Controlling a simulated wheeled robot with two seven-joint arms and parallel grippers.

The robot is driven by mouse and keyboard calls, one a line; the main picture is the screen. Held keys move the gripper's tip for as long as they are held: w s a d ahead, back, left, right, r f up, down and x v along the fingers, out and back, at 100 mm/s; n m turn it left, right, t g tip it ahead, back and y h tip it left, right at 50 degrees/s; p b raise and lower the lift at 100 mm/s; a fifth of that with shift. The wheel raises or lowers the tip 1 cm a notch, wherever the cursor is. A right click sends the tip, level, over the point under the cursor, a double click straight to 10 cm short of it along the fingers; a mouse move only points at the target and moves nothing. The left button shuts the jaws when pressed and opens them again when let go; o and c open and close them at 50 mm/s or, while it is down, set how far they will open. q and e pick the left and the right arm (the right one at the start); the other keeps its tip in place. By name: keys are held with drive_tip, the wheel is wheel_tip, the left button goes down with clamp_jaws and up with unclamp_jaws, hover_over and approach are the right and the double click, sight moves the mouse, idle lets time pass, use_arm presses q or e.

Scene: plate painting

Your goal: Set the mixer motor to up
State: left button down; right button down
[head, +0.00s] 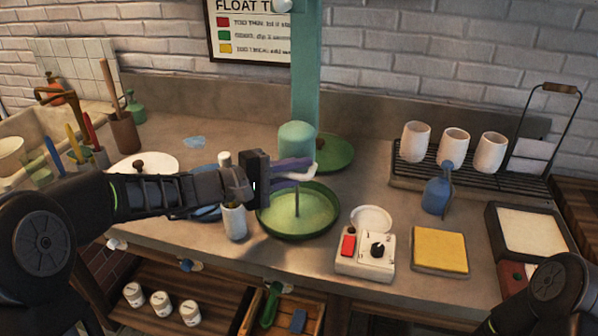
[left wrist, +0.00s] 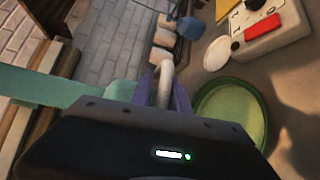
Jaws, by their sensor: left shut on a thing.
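The mixer has a teal upright column (head: 305,75) with a rounded teal motor housing (head: 297,141). A thin grey shaft (head: 297,200) stands below it in a green bowl (head: 290,229); the bowl also shows in the left wrist view (left wrist: 262,128). My left gripper (head: 293,172) is just below the motor housing, its purple fingers shut on a pale curved handle (head: 306,173). The handle also shows between the fingers in the left wrist view (left wrist: 165,82). My gripper hides how the handle joins the motor. Part of my right arm shows at lower right, but its gripper is out of view.
A white control box (head: 367,262) with a red switch and black knob stands right of the bowl. A yellow sponge (head: 440,251) lies beside it. A white bottle (head: 233,220) stands close under my left wrist. Cups (head: 453,148) stand on a rack at right.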

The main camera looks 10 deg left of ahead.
use_arm(q)
drive_tip(key=shift+s+f, duration=0.1)
drive_tip(key=shift+f, duration=0.45)
wheel_tip(320, 180, up, 20)
drive_tip(key=p, duration=0.7)
drive_tip(key=shift+p, duration=0.4)
drive_tip(key=shift+r, duration=0.1)
drive_tip(key=c, duration=1.4)
unclamp_jaws()
drive_tip(key=shift+a, duration=0.1)
drive_tip(key=b+v, duration=0.1)
drive_tip(key=v, duration=0.6)
drive_tip(key=shift+s+a+b, duration=0.15)
drive_tip(key=shift+a+b, duration=0.1)
drive_tip(key=shift+b, duration=0.05)
